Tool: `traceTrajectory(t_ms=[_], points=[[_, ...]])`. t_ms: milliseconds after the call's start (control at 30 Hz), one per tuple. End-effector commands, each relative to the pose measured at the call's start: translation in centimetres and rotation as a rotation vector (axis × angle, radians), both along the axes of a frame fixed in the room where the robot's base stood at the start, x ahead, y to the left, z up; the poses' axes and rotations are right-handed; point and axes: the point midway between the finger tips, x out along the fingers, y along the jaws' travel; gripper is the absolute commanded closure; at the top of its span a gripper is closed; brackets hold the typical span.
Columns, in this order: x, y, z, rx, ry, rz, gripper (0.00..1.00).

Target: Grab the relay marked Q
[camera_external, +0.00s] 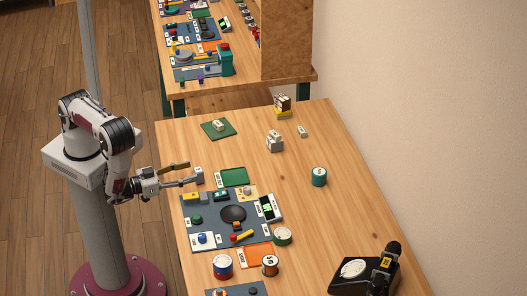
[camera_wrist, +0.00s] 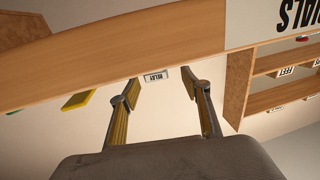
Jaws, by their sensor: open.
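My gripper (camera_external: 190,172) is open at the left edge of the table, its two fingers spread. A small grey-white block (camera_external: 199,174) stands near that edge, right at the fingertips; I cannot tell from this view whether they touch it. In the wrist view my gripper (camera_wrist: 163,82) shows both fingers apart, with a small pale label reading RELAY (camera_wrist: 156,76) seen between the tips. Other pale blocks stand further back: one on a green mat (camera_external: 218,125), a grey stacked pair (camera_external: 274,143) and a small white one (camera_external: 302,131). I cannot read a Q on any block.
A dark board (camera_external: 212,236) with several parts lies in front of my gripper. The table's middle right is mostly clear.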

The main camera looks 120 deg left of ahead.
Motion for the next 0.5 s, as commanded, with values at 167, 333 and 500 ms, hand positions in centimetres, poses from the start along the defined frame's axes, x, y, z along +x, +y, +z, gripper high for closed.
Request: traceTrajectory(t_ms=[167,333,500], points=[[0.01,-0.01,0.0,0.0,0.0,0.0,0.53],[0.2,0.21,0.03,-0.001,-0.001,0.001,0.53],[0.81,0.85,0.13,-0.001,-0.002,0.003,0.53]])
